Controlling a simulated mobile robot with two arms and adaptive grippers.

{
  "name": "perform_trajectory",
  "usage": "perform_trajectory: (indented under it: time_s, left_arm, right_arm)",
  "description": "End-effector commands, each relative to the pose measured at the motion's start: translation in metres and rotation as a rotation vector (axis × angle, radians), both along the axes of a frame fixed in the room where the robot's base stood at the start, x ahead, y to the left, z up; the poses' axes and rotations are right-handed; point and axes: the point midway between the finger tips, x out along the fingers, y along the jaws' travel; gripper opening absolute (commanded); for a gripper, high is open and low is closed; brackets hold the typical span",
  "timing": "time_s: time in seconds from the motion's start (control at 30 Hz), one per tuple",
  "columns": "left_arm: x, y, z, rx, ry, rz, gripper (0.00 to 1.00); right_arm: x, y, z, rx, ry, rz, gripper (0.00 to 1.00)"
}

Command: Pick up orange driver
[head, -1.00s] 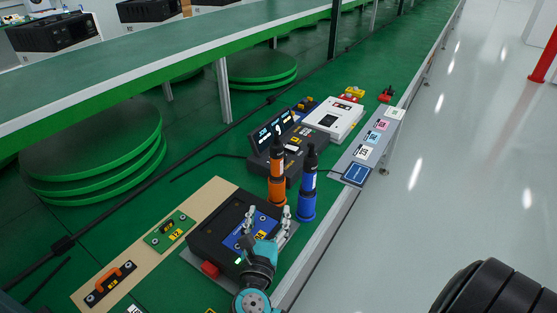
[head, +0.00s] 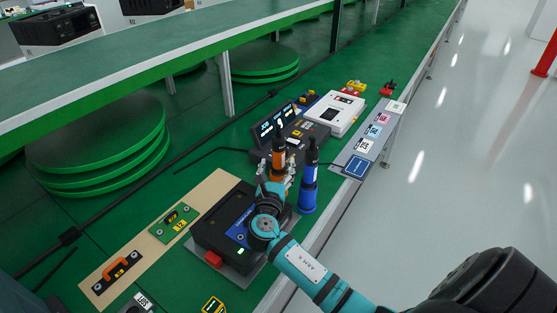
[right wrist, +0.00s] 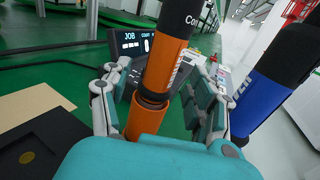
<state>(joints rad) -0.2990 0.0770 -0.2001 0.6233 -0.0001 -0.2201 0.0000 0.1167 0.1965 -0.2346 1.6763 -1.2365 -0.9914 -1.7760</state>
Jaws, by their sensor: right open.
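The orange driver (head: 278,160), with a black top, stands upright on the green bench, partly hidden behind my right gripper (head: 276,187) in the head view. In the right wrist view the orange driver (right wrist: 162,75) stands between the two open fingers of my right gripper (right wrist: 160,105). I cannot tell whether either finger touches it. The blue driver (head: 309,185) stands upright just to its right; it also shows at the right of the right wrist view (right wrist: 270,85), outside the fingers. My left gripper is not in view.
A black box (head: 222,222) with a red button lies left of my right gripper. A console with a lit display (head: 276,123) and a white case (head: 335,112) stand behind the drivers. A tan board (head: 205,195) lies left. Green stacked discs (head: 95,140) stand further left.

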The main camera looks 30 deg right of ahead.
Motion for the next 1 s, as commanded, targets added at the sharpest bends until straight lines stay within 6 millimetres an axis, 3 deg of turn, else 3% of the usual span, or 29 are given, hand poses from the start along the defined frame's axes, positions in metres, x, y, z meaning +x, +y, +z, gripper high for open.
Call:
perform_trajectory:
  time_s: [0.13, 0.4, 0.87, 1.0]
  left_arm:
    - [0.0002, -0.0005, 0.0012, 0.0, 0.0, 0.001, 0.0]
    - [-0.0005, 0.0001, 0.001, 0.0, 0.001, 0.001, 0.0]
    - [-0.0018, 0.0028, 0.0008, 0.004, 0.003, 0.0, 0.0]
    - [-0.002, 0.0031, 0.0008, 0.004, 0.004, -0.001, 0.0]
  right_arm:
    - [0.0119, -0.0115, 0.0005, -0.001, 0.0, -0.001, 0.61]
    - [0.0138, -0.0129, 0.0003, 0.0, 0.0, 0.0, 0.61]
    - [0.0135, -0.0127, 0.0, 0.0, 0.0, 0.0, 0.0]
    - [0.0134, -0.0126, -0.0001, 0.001, 0.001, 0.0, 0.0]
